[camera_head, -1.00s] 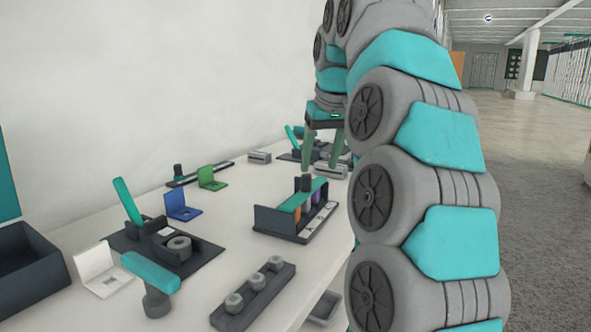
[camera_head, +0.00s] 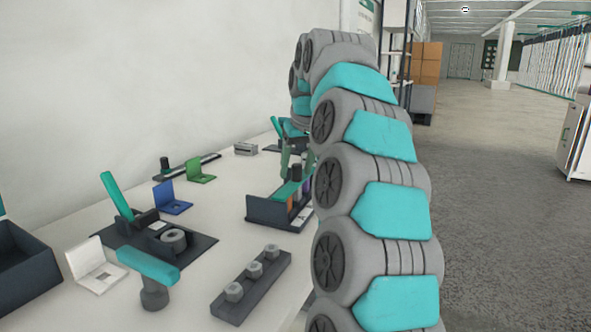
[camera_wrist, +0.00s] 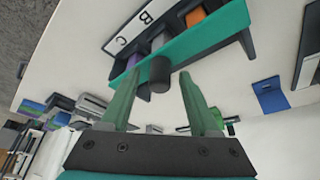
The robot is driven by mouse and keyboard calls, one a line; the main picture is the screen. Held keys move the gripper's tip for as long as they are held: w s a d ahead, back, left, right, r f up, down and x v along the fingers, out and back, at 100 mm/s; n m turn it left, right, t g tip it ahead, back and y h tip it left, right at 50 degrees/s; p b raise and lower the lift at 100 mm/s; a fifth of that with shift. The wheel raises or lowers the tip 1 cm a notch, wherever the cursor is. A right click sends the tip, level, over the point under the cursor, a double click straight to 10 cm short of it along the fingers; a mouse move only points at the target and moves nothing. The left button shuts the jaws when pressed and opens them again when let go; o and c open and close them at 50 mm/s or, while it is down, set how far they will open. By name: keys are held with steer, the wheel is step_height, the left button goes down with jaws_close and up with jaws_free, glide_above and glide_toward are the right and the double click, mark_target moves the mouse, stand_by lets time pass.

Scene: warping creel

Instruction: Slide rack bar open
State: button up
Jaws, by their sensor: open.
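The rack (camera_head: 268,212) is a dark tray on the white table, left of my arm in the head view. A teal bar (camera_head: 288,190) runs along its top, with a dark round knob (camera_head: 296,172) standing on it. In the wrist view the teal bar (camera_wrist: 205,36) crosses in front of my gripper, over orange, grey and purple pieces. My gripper (camera_wrist: 158,78) is open and empty, its green fingers pointing at the knob (camera_wrist: 160,70), which shows between the fingertips. I cannot tell whether they touch it. In the head view my arm partly hides the rack and gripper.
A dark block with several grey knobs (camera_head: 252,287), a teal-handled tool (camera_head: 152,275) and a dark fixture with a lever (camera_head: 130,232) stand nearer. Blue (camera_head: 173,199), green (camera_head: 201,171) and white (camera_head: 95,267) holders lie left. The wall bounds the table's far side.

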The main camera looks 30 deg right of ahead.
jaws_close()
stand_by(0.5)
stand_by(0.9)
